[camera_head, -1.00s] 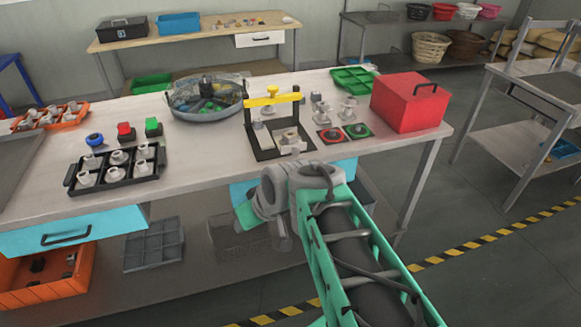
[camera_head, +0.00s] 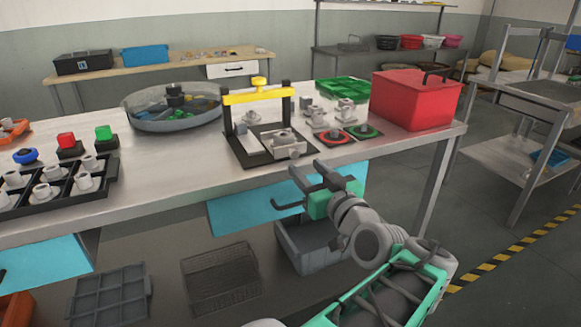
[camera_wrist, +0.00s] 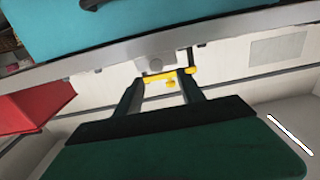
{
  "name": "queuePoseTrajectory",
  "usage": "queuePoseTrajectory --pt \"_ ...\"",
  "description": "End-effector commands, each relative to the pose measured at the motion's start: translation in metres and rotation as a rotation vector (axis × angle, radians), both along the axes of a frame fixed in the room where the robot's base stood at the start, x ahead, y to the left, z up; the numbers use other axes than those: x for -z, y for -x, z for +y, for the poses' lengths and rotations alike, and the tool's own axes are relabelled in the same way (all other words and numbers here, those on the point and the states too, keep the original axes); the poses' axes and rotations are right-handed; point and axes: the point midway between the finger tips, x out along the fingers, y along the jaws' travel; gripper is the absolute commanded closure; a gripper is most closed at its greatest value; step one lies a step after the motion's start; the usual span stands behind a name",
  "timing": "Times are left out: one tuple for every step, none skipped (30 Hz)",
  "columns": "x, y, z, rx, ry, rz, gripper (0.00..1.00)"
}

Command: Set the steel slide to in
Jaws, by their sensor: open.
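A black-based fixture (camera_head: 240,155) with two black posts and a yellow crossbar (camera_head: 258,97) stands on the workbench. A grey metal block with a round boss (camera_head: 286,149), seemingly the steel slide, sits at its front right. Its exact position along the base is unclear. My gripper (camera_head: 310,172) is open and empty, in front of the bench edge, below and right of the fixture, apart from it. In the wrist view, which looks upside down, my open gripper (camera_wrist: 158,82) has the yellow crossbar (camera_wrist: 167,75) beyond its fingers; a grey block (camera_wrist: 155,65) shows at the bench edge.
A teal drawer (camera_head: 235,215) with a handle is just below the bench edge, close to my gripper.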

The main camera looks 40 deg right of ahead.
Motion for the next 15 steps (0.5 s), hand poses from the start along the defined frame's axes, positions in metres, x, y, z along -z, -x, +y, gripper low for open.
queuePoseTrajectory --pt "-0.001 -0.007 -0.002 -0.002 -0.001 0.001 0.54" --pt "-0.001 -0.011 -0.004 0.0 -0.002 0.0 0.54" --pt "-0.001 -0.018 -0.007 0.001 -0.002 0.001 0.54" --pt "-0.001 -0.024 -0.009 0.002 -0.003 0.002 0.54" --pt "-0.001 -0.029 -0.012 0.005 -0.003 0.002 0.54" --pt "-0.001 -0.036 -0.014 0.006 -0.003 0.003 0.54" --pt "-0.001 -0.041 -0.015 0.006 -0.003 0.002 0.54" --pt "-0.001 -0.045 -0.017 0.006 -0.004 0.003 0.54" --pt "0.0 -0.051 -0.019 0.008 -0.003 0.003 0.54" --pt "0.0 -0.054 -0.02 0.007 -0.003 0.003 0.54" --pt "0.0 -0.057 -0.021 0.009 -0.003 0.004 0.54" --pt "0.0 -0.06 -0.022 0.009 -0.003 0.003 0.54" --pt "0.0 -0.061 -0.022 0.009 -0.003 0.003 0.54" --pt "0.0 -0.062 -0.022 0.01 -0.003 0.003 0.54" --pt "-0.001 -0.062 -0.022 0.01 -0.003 0.003 0.54"
